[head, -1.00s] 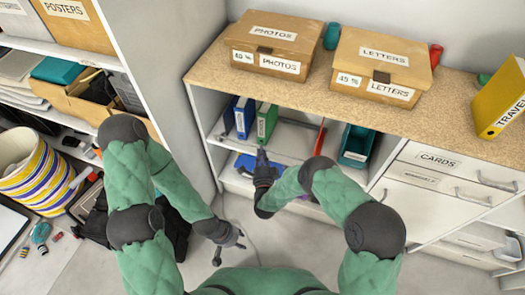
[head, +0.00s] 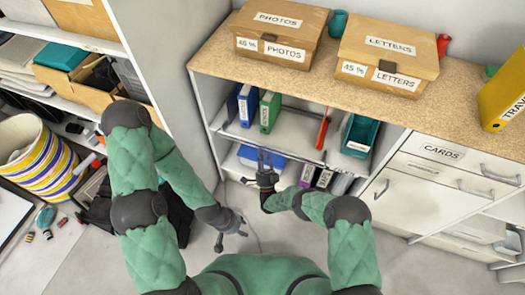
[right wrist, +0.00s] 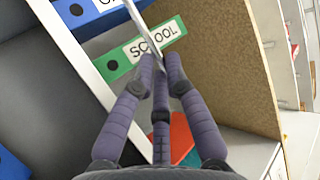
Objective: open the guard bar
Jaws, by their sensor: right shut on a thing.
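The guard bar is a thin metal rod (right wrist: 147,35) in the right wrist view, running from the top edge down between my fingers, in front of a green SCHOOL binder (right wrist: 143,52). My right gripper (right wrist: 161,62) is shut on this rod, with its fingertips on either side of it. In the head view my right gripper (head: 264,156) is at the front of the left shelf bay, below the blue and green binders; the rod is hard to pick out there. My left gripper (head: 232,236) is open and empty, low over the floor, apart from the shelf.
The shelf bay holds a blue binder (head: 246,105), a green binder (head: 270,111), a red item (head: 323,131) and a teal bin (head: 361,133). Boxes stand on the countertop (head: 225,68). A striped basket (head: 45,163) is at the left. Floor between is clear.

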